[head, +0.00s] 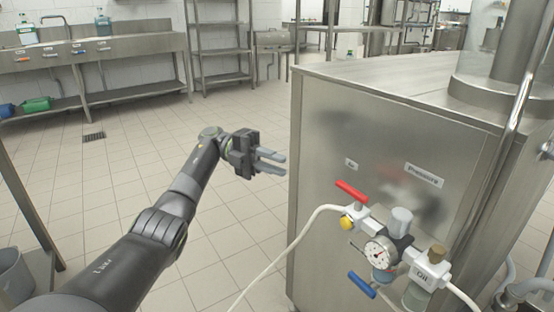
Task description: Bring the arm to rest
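My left arm (165,218) comes in from the lower left and reaches out over the tiled floor. My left gripper (282,164) is at its end, pointing right, in front of the left side of the steel machine (330,130). Its two grey fingers are apart with a gap between them, and nothing shows between them. I cannot tell how far the fingertips are from the machine. My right gripper is not in view.
On the machine's front are a red-handled valve (351,191), a pressure gauge (380,254) and a blue handle (362,284). A pale hose (290,245) runs down from them. A steel sink bench (110,52) and shelves (220,50) stand behind. The floor (120,165) between is clear.

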